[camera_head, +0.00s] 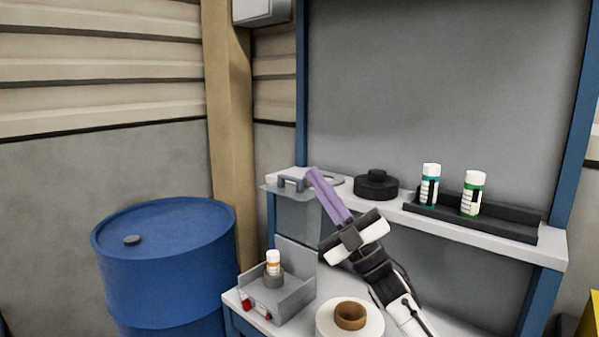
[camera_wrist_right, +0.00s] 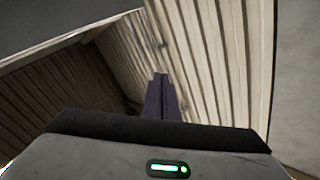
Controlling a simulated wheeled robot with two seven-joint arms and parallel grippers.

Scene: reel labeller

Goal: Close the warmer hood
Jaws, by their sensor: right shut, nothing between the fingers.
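The warmer (camera_head: 293,302) is a small grey open box on the lower bench, with red controls on its front. A white bottle with an orange label (camera_head: 273,262) stands inside it on a dark round holder. The hood (camera_head: 298,212) looks like a clear panel raised upright above the warmer's back, with a grey handle (camera_head: 290,183) at its top. My right gripper (camera_head: 312,173) has purple fingers shut and empty, their tips just right of the handle; I cannot tell whether they touch. The fingers also show in the wrist view (camera_wrist_right: 161,98). My left gripper is not in view.
The white shelf (camera_head: 400,213) holds a black round piece (camera_head: 376,185) and a black tray (camera_head: 505,225) with two labelled bottles. A label reel (camera_head: 350,316) sits right of the warmer. A blue drum (camera_head: 165,265) stands at left.

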